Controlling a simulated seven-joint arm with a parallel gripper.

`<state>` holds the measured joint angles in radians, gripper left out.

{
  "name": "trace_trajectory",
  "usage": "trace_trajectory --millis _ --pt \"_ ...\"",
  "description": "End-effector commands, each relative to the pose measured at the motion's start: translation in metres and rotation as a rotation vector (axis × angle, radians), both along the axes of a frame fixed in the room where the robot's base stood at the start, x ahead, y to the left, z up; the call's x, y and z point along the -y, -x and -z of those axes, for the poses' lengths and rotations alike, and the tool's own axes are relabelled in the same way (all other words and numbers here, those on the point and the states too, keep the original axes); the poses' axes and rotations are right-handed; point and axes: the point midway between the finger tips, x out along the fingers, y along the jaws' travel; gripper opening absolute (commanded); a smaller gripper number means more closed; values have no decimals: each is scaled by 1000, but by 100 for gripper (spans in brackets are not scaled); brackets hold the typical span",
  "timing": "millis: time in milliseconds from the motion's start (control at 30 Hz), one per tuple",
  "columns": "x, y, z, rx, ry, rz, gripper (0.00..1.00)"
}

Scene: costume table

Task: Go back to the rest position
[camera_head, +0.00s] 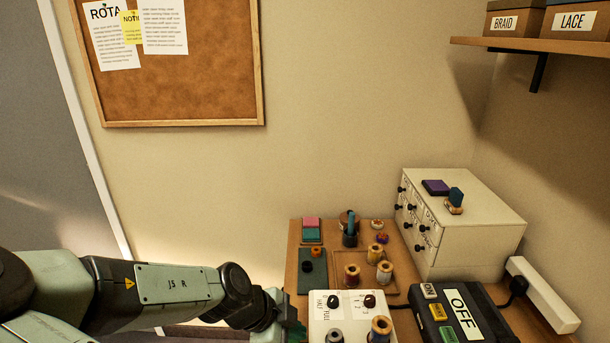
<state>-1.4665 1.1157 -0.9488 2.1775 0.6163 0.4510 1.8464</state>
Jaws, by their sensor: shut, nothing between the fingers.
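My arm reaches in from the lower left. My gripper (294,328) is at the bottom edge of the picture, left of the white box with knobs (345,308). It is partly cut off by the frame edge and holds nothing that I can see. It is shut. The wooden table (295,240) lies to its right and beyond it.
Several thread spools (352,274) stand on the table behind the white box. A dark device marked OFF (462,312) is at right, in front of a white drawer cabinet (480,235). A shelf (540,45) hangs upper right. The space above the table is clear.

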Motion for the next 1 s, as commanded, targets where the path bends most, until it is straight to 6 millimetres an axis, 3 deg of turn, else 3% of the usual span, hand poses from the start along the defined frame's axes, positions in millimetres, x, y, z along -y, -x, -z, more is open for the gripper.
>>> trace_trajectory --millis 100,267,467,600,767,1000 --pt "3 15 -14 -199 -121 -51 0" --pt "2 30 -49 -389 -295 -215 0" --pt "7 37 -113 -470 -485 -521 0" --pt "22 42 -166 -438 -549 -770 0" --pt "48 55 -224 -349 -509 -1058 0" --pt "97 93 -297 -232 -215 -1416 0"
